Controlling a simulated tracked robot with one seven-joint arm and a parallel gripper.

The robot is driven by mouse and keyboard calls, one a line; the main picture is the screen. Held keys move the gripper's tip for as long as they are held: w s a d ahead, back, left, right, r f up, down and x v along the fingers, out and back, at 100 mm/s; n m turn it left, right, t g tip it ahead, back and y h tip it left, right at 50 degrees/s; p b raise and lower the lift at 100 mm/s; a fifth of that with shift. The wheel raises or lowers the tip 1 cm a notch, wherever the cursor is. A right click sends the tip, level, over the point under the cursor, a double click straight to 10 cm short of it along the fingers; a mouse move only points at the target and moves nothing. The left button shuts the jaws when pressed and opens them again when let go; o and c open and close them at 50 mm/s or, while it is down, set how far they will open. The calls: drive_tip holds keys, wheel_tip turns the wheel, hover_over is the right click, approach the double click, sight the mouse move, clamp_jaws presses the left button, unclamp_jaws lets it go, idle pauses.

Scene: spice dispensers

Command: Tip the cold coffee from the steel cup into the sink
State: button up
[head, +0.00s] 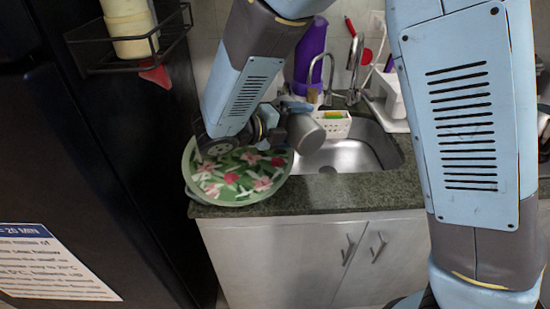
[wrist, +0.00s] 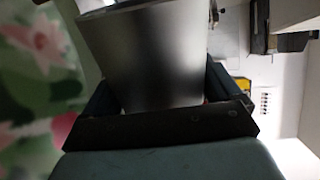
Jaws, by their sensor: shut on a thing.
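The steel cup (head: 306,135) is held at the left edge of the sink (head: 365,156), above the counter in the head view. My gripper (head: 284,118) is shut on the cup, partly hidden behind my arm. In the wrist view, the plain grey cup wall (wrist: 145,55) fills the space between the two dark fingers of my gripper (wrist: 158,88). The cup looks tilted in the head view, but its exact angle is hard to tell. Its inside is hidden, so no coffee shows. The visible part of the sink basin is bare steel.
A round green floral tray (head: 225,188) lies on the counter left of the sink, just below my gripper. A tap (head: 329,72), a purple bottle (head: 304,62) and a white caddy (head: 335,126) stand behind the basin. A dark fridge (head: 90,170) rises at left.

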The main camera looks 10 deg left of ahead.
drive_tip(key=shift+w+r+n, duration=0.1)
drive_tip(key=shift+r+n, duration=0.15)
drive_tip(key=shift+n, duration=0.05)
drive_tip(key=shift+w+a+f+n+g+p, duration=0.15)
drive_tip(key=shift+a+n+g+p, duration=0.15)
drive_tip(key=shift+n+p, duration=0.2)
idle(0.8)
